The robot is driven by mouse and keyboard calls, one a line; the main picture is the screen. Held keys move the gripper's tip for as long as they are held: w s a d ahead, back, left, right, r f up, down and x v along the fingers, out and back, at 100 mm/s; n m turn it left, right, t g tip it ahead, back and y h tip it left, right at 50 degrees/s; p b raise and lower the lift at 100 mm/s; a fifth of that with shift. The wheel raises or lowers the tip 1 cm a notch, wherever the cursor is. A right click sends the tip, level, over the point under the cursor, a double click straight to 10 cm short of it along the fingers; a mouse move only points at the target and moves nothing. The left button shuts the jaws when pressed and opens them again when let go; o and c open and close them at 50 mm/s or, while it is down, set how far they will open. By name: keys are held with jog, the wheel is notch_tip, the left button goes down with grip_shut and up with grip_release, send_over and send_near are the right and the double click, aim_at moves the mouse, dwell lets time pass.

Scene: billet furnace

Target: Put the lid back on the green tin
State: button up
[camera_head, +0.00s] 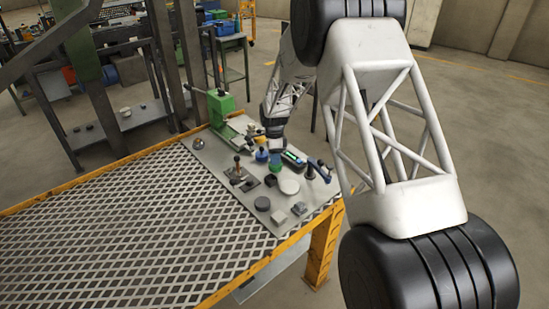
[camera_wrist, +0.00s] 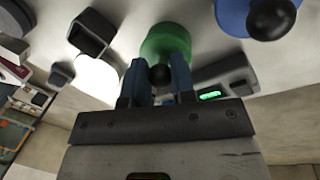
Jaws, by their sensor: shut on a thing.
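A green round piece (camera_wrist: 165,38) with a black knob (camera_wrist: 160,75) shows in the wrist view, and I take it for the green tin's lid. My gripper (camera_wrist: 161,68) has its two blue fingers shut on the knob from both sides. In the head view, my gripper (camera_head: 276,148) points down above the plate, and the green tin (camera_head: 275,165) shows just under it. Whether the lid is seated on the tin or apart from it I cannot tell; my fingers and the lid hide the join.
A blue tin with a black knob (camera_wrist: 268,14) is close beside. A device with a lit green strip (camera_head: 293,158), a white disc (camera_head: 289,186), a dark disc (camera_head: 262,204) and a green press (camera_head: 221,106) share the grey plate (camera_head: 222,172). The mesh table (camera_head: 110,235) is clear.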

dwell(0.3)
jog(key=o, duration=1.5)
jog(key=shift+c, duration=0.2)
jog(key=shift+r, duration=0.1)
jog(key=shift+r, duration=3.35)
grip_shut()
jog(key=shift+f, duration=2.25)
